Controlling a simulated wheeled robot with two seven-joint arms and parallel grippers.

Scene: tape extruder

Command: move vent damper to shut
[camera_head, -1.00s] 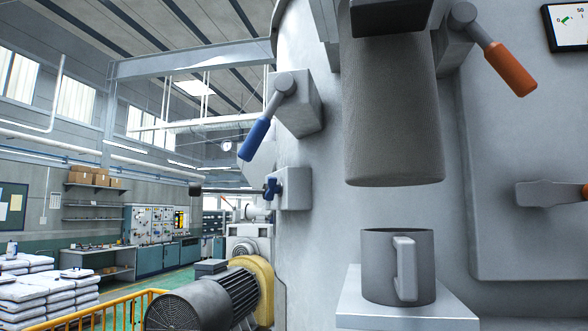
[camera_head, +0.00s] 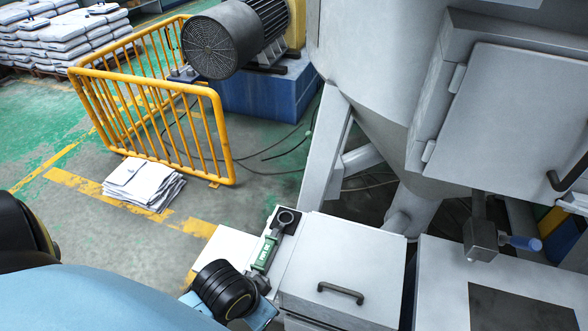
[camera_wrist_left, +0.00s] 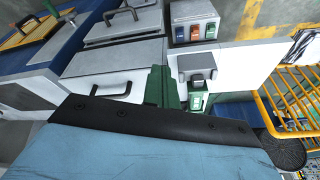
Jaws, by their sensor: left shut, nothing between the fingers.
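I cannot tell for sure which part is the vent damper, as no readable label names it. A lever with a blue grip (camera_head: 522,242) sticks out from a grey block (camera_head: 481,240) under the machine, at the right of the head view; it points right. My left gripper (camera_wrist_left: 162,88) shows as dark green fingers in the wrist view, shut and empty, above a grey cabinet top. In the head view my left arm is at the bottom left, well left of the blue-grip lever. My right gripper is out of view.
A grey box lid with a dark handle (camera_head: 340,293) lies between my left arm and the lever. A hatch door (camera_head: 505,125) is above the lever. A yellow railing (camera_head: 150,120) and white sacks (camera_head: 145,185) are at left.

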